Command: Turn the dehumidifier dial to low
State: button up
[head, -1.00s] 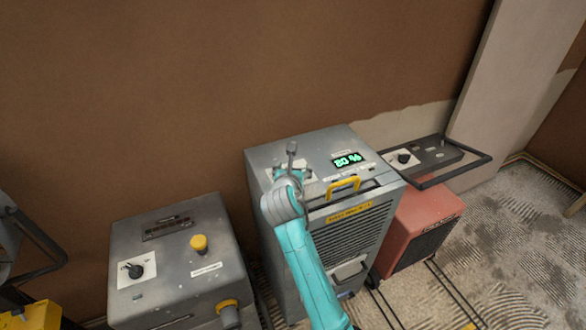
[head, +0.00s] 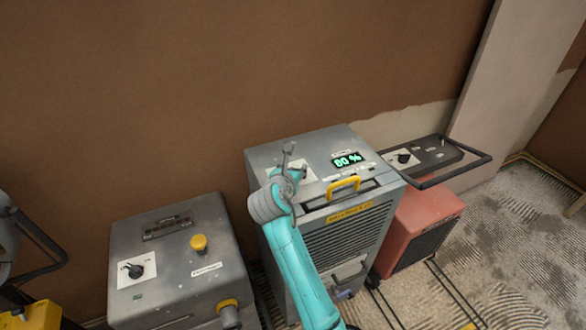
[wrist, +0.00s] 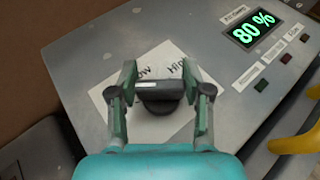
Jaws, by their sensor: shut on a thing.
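The dehumidifier (head: 262,155) is a grey box with a yellow handle and a green 80 % display (head: 347,160), which also shows in the wrist view (wrist: 252,28). Its black dial (wrist: 160,105) sits on a white plate (wrist: 102,97) in the wrist view. The plate has a label ending in "ow" at the upper left of the dial and "High" at the upper right. My gripper (wrist: 163,88) is over the dial, its two fingers on either side, shut on the dial's knob. In the head view my arm hides the dial. The pointer's exact direction is hard to read.
A grey control box (head: 205,265) with its own dial and a yellow button stands to the left. A red heater (head: 425,225) stands to the right, with a grey panel (head: 425,155) and black bar handle above it. The yellow handle (head: 343,186) is close to my arm.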

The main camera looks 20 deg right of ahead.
jog(key=m+g+h, duration=0.4)
jog(key=m, duration=0.1)
jog(key=shift+g, duration=0.3)
jog(key=m+g, duration=0.2)
jog(key=m+g+h, duration=0.1)
jog(key=m+g, duration=0.2)
jog(key=shift+s+h, duration=0.1)
jog(key=shift+h, duration=0.2)
jog(key=shift+g, duration=0.4)
jog(key=o, duration=1.2)
jog(key=v, duration=1.2)
jog(key=shift+f, duration=0.1)
